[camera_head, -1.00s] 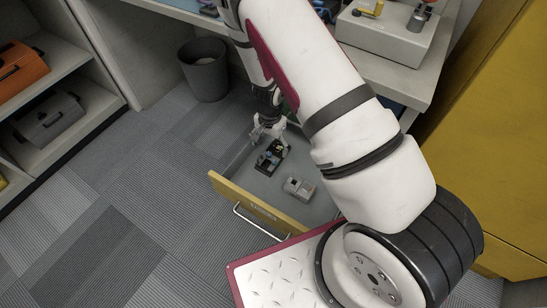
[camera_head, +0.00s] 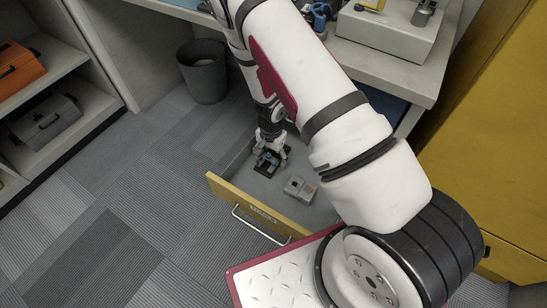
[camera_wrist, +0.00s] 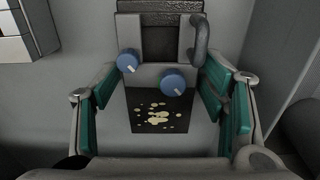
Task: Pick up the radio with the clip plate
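A dark radio (camera_head: 266,164) lies in the open drawer, partly hidden by my gripper (camera_head: 270,152). In the wrist view the radio (camera_wrist: 160,75) shows a dark front, two blue knobs and a bent grey bar on its right. Below the knobs is a black panel with pale spots; I cannot tell if it is the clip plate. My gripper (camera_wrist: 160,90) is open, its green-padded fingers on either side of the radio with gaps visible. A second, grey radio-like device (camera_head: 300,188) lies to the right in the drawer.
The drawer's yellow front (camera_head: 262,206) with its handle stands nearest me. Part of a pale box (camera_wrist: 28,32) shows at the wrist view's upper left. A bin (camera_head: 204,72) stands behind, and a desk (camera_head: 405,75) overhangs the drawer's right side.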

